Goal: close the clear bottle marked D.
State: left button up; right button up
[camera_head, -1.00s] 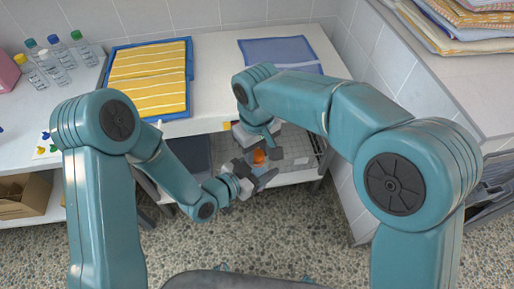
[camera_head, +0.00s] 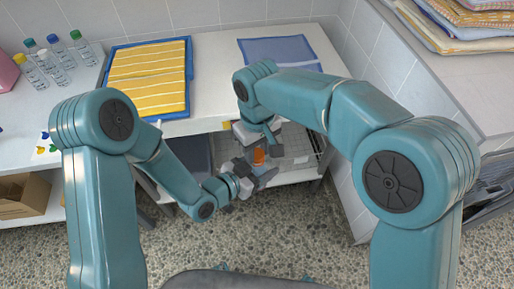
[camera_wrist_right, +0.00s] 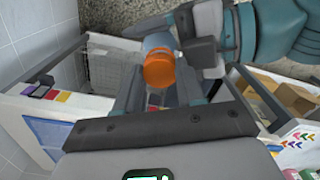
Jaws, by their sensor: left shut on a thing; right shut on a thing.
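An orange cap (camera_head: 259,157) shows between my two grippers in front of the table. In the right wrist view the orange cap (camera_wrist_right: 159,71) sits at the end of a clear bluish bottle (camera_wrist_right: 158,42). My left gripper (camera_head: 256,176) is shut on the bottle from the left and below; it also shows in the right wrist view (camera_wrist_right: 180,45). My right gripper (camera_head: 257,149) reaches down from above and is shut on the cap, with its fingers (camera_wrist_right: 158,92) on either side. I cannot see whether the cap is fully seated. No letter D is readable.
Several clear bottles (camera_head: 55,62) with coloured caps stand at the back left of the white table. A blue tray (camera_head: 108,76) of yellow towels and a blue mat (camera_head: 280,53) lie on it. A wire basket (camera_head: 305,147) is below, behind my grippers.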

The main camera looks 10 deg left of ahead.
jog(key=shift+s, duration=0.3)
dwell(0.7)
jog(key=shift+f, duration=0.45)
jog(key=shift+w+f, duration=0.15)
jog(key=shift+w, duration=0.05)
dwell(0.5)
jog(key=shift+r, duration=0.3)
jog(key=shift+r, duration=0.25)
dwell(0.9)
jog(key=shift+s+a+f, duration=0.1)
jog(key=shift+f, duration=0.45)
dwell(0.5)
jog(key=o, duration=0.7)
jog(key=shift+r, duration=0.15)
